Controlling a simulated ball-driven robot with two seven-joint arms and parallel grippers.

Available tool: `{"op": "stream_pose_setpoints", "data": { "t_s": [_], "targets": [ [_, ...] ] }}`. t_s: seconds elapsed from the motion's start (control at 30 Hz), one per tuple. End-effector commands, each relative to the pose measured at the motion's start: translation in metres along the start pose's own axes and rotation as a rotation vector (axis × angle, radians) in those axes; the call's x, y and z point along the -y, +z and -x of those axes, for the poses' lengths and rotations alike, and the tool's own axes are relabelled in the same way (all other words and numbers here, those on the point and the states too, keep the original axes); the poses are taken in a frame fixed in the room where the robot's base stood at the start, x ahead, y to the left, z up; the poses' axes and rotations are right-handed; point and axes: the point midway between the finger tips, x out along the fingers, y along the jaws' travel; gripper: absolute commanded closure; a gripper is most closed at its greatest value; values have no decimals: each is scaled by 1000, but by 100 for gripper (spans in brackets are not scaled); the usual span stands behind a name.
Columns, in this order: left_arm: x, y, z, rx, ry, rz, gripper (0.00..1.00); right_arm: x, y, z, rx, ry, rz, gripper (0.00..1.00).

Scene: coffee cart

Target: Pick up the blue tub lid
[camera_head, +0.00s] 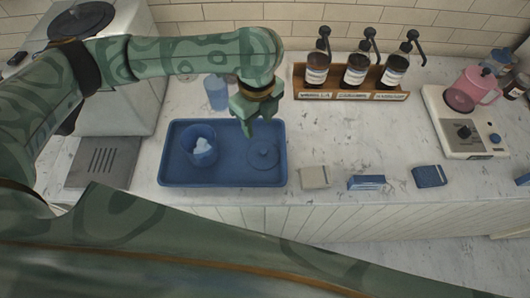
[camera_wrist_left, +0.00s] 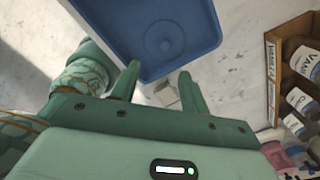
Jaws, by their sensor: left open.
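The blue tub lid (camera_head: 264,155) is a round disc with a small knob, lying flat on the right side of a blue tray (camera_head: 222,184). It also shows in the left wrist view (camera_wrist_left: 166,42), blue on the blue tray. An open blue tub (camera_head: 199,154) with white contents stands on the tray's left side. My left gripper (camera_head: 250,130) hangs above the tray, just up and left of the lid in the head view. In the left wrist view its two fingers (camera_wrist_left: 159,72) are apart, with nothing between them. My right gripper is not in view.
A wooden rack (camera_head: 350,95) with three pump bottles stands behind right. A blue cup (camera_head: 216,92) stands behind the tray. Several small packets, including a beige one (camera_head: 314,177), lie right of the tray. A scale (camera_head: 468,138) with a pink pitcher (camera_head: 470,90) is far right.

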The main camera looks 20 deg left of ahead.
Motion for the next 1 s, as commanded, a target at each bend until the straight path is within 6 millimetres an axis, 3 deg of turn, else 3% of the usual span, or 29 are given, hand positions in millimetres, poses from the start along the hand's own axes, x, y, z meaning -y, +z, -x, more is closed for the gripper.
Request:
{"op": "stream_pose_setpoints", "data": {
  "t_s": [0.03,0.1,0.3,0.53,0.8,1.0],
  "targets": [
    [0,-1,-20,-3,5,2,55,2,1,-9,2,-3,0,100],
    [0,-1,-37,-3,3,2,55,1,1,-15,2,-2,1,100],
    [1,-1,-72,-3,0,2,55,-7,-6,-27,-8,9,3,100],
    [3,-2,-86,-3,-1,3,55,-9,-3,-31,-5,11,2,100],
    [8,-5,-128,-3,-2,3,55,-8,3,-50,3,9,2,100],
    [9,-5,-129,0,-5,2,55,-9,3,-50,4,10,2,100]
  ]
}}
